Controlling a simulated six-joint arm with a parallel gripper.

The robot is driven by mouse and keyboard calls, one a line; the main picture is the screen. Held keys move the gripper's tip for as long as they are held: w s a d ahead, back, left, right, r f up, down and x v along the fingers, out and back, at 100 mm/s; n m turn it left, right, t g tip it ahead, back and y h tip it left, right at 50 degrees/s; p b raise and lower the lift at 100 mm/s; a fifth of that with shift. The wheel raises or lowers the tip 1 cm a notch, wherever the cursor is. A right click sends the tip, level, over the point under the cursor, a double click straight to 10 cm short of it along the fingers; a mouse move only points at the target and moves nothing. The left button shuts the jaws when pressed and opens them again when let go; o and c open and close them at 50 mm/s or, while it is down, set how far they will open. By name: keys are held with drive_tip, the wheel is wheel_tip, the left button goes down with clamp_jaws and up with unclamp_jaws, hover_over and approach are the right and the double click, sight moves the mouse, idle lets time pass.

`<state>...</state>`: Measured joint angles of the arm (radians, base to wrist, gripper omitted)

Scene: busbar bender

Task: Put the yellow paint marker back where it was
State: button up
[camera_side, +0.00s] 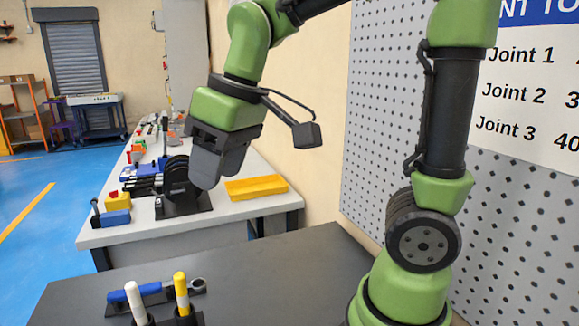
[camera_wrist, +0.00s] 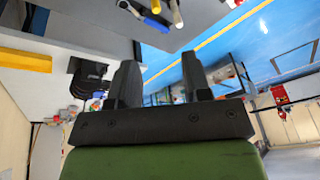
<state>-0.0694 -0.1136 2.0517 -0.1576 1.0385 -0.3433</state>
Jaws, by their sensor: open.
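The yellow paint marker (camera_side: 181,291) stands upright in a dark holder (camera_side: 189,320) at the bottom of the side view. A white marker (camera_side: 136,303) stands beside it on the left, slightly tilted. In the wrist view the yellow marker (camera_wrist: 177,14) and the white marker (camera_wrist: 155,6) show at the top edge. My gripper (camera_side: 206,182) is well above and behind the markers, in front of the bender in the side view. In the wrist view my gripper (camera_wrist: 158,85) has its two fingers apart with nothing between them.
A blue-handled tool (camera_side: 150,290) lies behind the markers on the dark table (camera_side: 270,270). A black bender (camera_side: 180,190) and a yellow bin (camera_side: 256,188) stand on the light bench beyond. A pegboard wall (camera_side: 375,130) is at the right. The table's middle is clear.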

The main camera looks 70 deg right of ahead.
drive_tip(key=s+m+t, duration=0.3)
drive_tip(key=s+m, duration=0.1)
drive_tip(key=s, duration=0.6)
drive_tip(key=shift+d+r+m+t+y, duration=0.3)
drive_tip(key=shift+r+m, duration=0.1)
drive_tip(key=shift+r, duration=0.05)
